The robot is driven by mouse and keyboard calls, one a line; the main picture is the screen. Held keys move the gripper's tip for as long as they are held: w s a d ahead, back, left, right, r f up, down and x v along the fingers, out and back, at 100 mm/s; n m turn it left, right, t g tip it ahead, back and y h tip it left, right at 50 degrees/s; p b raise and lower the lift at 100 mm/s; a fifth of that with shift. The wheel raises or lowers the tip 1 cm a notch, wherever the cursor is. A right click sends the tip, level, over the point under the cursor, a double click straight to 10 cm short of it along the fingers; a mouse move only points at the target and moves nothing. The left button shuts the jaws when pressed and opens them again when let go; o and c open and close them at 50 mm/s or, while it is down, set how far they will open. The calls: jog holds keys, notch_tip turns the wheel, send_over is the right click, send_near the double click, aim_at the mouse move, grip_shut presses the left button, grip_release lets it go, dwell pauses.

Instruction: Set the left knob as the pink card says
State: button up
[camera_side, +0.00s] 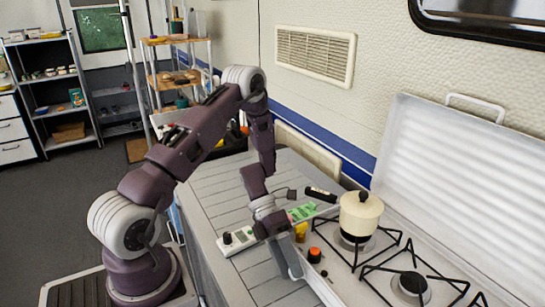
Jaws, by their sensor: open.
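My gripper (292,266) points down over the front of the counter, in front of the stove, with its jaws open; the fingers are seen edge-on and nothing shows between them. A white control box (238,241) lies left of it on the counter, with a black knob (227,238) at its left end. My wrist hides part of the box's right side. A dark knob with an orange top (314,254) stands just right of my gripper. A green card-like piece (302,212) lies behind my gripper.
A cream lidded pot (360,215) stands on the back burner of the stove, right of my gripper. Black pan supports (420,287) and a raised white lid (460,185) are further right. A small yellow object (300,231) and a black object (321,194) are nearby. The grey slatted counter (205,196) is clear at left.

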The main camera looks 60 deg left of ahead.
jog(key=y, duration=0.4)
jog(key=d+y, duration=0.1)
jog(key=y, duration=0.1)
jog(key=shift+d+r, duration=0.1)
jog(key=shift+r, duration=0.3)
jog(key=w+a+r+n+t+y, duration=0.2)
jog(key=w+r+n+t, duration=0.3)
jog(key=r, duration=0.5)
jog(key=w+a+r+n+t+y, duration=0.1)
jog(key=w+a+r+n+t, duration=0.25)
jog(key=r+n, duration=0.5)
jog(key=s+a+r+n+y, duration=0.2)
jog(key=s+r+n+y, duration=0.2)
jog(key=s+r+n, duration=0.5)
jog(key=r+n, duration=0.1)
jog(key=n, duration=0.3)
jog(key=shift+s+n+y, duration=0.3)
jog(key=shift+n, duration=0.05)
jog(key=shift+a+g, duration=0.1)
jog(key=shift+g, duration=0.15)
